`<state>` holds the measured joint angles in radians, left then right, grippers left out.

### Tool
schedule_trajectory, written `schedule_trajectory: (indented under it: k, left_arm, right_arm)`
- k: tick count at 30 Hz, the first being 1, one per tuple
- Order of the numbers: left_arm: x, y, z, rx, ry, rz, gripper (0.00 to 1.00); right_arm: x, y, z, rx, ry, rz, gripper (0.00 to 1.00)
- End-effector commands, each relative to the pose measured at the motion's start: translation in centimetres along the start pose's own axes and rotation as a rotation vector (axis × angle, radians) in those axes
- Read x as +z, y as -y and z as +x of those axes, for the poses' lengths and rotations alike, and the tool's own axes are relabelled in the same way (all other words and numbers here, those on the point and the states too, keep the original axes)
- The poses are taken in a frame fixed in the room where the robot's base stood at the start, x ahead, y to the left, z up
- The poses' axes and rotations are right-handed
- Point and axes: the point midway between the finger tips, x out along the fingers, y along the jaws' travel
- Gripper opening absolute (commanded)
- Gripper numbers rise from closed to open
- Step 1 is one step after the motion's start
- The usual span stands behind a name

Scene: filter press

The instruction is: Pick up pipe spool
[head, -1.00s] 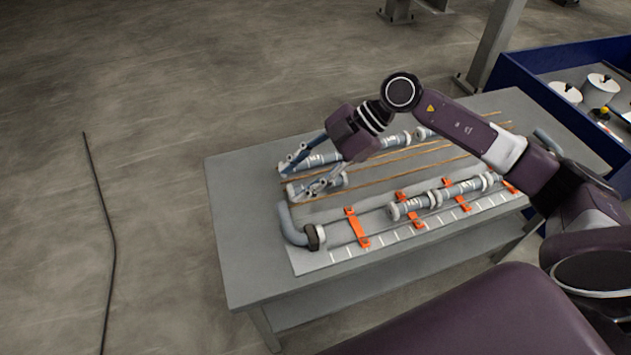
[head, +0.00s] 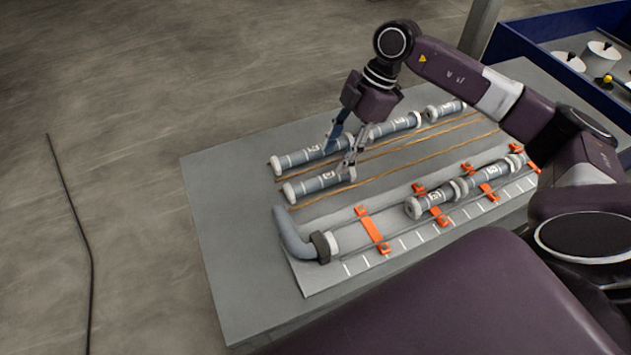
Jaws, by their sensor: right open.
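Several grey pipe spools with pale end flanges lie on the table. One spool (head: 300,158) lies at the left of the far row, with two more (head: 396,127) (head: 445,109) to its right. Another spool (head: 312,187) lies alone on the wooden strips in front of that row. My right gripper (head: 341,159) points down with its fingers apart, near the right end of this front spool. One finger overlaps that end in the picture; I cannot tell whether it touches. The gripper holds nothing visible. My left gripper is out of view.
On the table's near side, a rail rack with orange clamps (head: 373,231) carries two spools (head: 427,201) (head: 490,176) and a grey elbow pipe (head: 289,234). A blue-walled bin (head: 520,45) with white canisters stands at the back right. The table's left end (head: 215,190) is bare.

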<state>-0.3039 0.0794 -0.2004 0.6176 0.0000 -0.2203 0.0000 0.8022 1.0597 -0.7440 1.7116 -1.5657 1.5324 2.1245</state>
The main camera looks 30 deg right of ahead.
Motion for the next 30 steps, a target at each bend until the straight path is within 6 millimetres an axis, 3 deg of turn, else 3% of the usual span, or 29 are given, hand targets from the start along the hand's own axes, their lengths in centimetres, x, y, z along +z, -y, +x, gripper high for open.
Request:
schedule_trajectory:
  k: [11,18,27,30]
  left_arm:
    - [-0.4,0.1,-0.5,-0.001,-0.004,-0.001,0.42]
    - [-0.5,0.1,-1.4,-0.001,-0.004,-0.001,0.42]
    - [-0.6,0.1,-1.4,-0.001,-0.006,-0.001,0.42]
    - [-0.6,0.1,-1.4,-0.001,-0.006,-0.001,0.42]
  right_arm:
    - [-0.2,0.1,3.9,-0.004,-0.002,0.000,0.42]
    - [-0.5,0.0,7.3,-0.002,-0.002,0.000,0.42]
    - [-0.5,-0.1,8.1,0.002,-0.001,-0.002,0.42]
    - [-0.5,-0.1,8.1,0.001,-0.001,-0.002,0.34]
